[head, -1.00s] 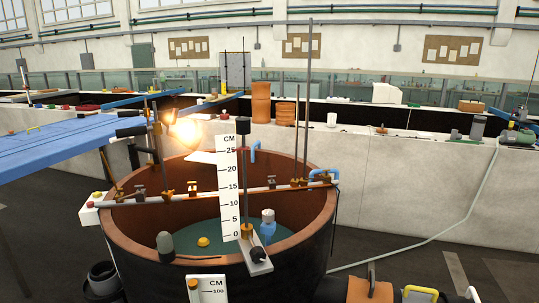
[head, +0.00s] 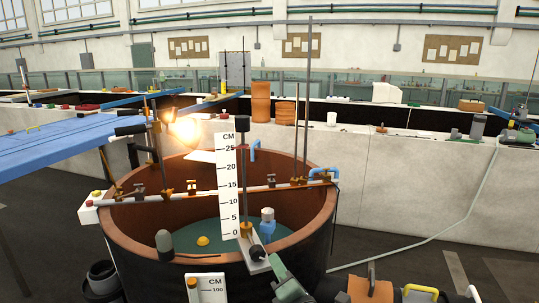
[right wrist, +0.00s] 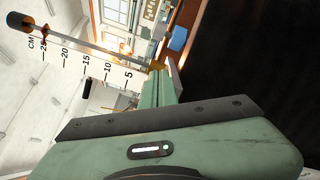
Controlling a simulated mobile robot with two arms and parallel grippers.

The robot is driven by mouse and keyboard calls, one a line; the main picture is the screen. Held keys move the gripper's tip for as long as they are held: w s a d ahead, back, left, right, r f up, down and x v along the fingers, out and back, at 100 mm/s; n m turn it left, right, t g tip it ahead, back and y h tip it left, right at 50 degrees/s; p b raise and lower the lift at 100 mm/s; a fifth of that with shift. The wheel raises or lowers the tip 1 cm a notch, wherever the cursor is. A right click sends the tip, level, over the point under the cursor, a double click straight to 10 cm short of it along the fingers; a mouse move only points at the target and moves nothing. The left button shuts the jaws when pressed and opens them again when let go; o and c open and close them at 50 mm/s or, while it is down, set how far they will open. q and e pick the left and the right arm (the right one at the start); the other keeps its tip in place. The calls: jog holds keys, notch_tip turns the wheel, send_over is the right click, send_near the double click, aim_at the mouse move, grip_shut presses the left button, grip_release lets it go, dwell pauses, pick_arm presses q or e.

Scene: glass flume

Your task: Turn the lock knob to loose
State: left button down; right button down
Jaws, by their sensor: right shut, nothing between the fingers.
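The point gauge has a white CM scale (head: 228,186) and a thin rod with a black top (head: 242,124). It stands on a pale foot at the near rim of the round tank. A small dark knob (head: 257,252), which looks like the lock knob, sits on this foot; its setting cannot be read. My right gripper (head: 273,261) is shut and empty, its fingertips right beside the knob; whether they touch is unclear. In the right wrist view the shut green fingers (right wrist: 160,80) point at the gauge's brass lower end, and the knob is hidden. My left gripper is out of view.
The brown round tank (head: 125,240) holds water and a yellow float (head: 202,240). A pipe (head: 220,190) with clamps crosses it. A lit lamp (head: 185,128) and a blue beam (head: 55,150) are at left.

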aim_at(257, 254)
jog(key=shift+x, duration=1.15)
jog(key=shift+s+a, duration=0.1)
jog(key=shift+a, duration=0.05)
jog(key=shift+r+p, duration=0.2)
jog(key=shift+p, duration=0.25)
jog(key=shift+s+a+r+p, duration=0.15)
jog(key=shift+a+r+p, duration=0.2)
jog(key=shift+r+p, duration=0.5)
jog(key=shift+s+a+p, duration=0.1)
jog(key=shift+a+p, duration=0.15)
jog(key=shift+p, duration=0.35)
jog(key=shift+a, duration=0.1)
